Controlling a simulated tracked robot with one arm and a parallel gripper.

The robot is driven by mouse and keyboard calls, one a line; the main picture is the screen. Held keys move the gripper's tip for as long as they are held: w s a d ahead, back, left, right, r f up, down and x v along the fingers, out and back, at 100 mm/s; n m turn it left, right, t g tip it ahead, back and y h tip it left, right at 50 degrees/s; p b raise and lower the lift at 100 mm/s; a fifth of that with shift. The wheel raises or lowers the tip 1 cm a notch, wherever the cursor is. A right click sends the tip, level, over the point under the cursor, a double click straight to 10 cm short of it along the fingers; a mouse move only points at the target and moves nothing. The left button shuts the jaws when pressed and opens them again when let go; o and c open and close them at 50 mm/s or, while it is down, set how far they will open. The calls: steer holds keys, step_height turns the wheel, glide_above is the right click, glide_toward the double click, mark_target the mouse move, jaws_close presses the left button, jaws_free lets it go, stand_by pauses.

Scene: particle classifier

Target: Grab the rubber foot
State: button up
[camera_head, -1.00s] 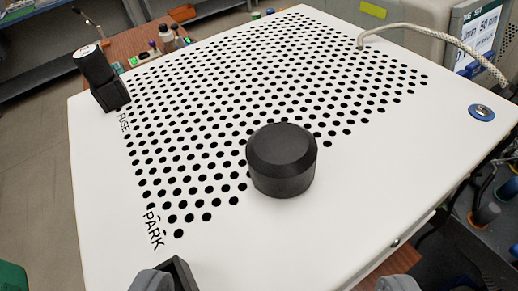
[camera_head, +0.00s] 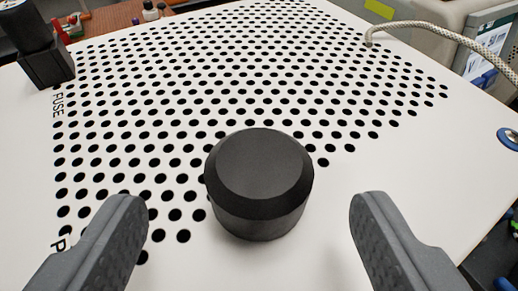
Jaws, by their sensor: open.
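The rubber foot (camera_head: 258,182) is a black, short round block with a bevelled top edge. It stands upright on the white perforated panel (camera_head: 440,150), near the middle of the view. My gripper (camera_head: 246,225) is open, with one grey finger at the lower left and the other at the lower right. The foot lies between and a little beyond the fingertips, apart from both. Nothing is held.
A black fuse holder (camera_head: 45,62) stands at the panel's upper left by the printed FUSE label. A pale braided cord (camera_head: 430,32) rises from the upper right. A blue-ringed fitting (camera_head: 509,138) sits at the right edge. The panel around the foot is clear.

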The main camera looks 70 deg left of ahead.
mark_target(259, 213)
steer(key=shift+p+x, duration=1)
steer(key=shift+x, duration=1.5)
steer(key=shift+w+d+f, duration=0.1)
steer(key=shift+w, duration=0.1)
steer(key=c, duration=1.1)
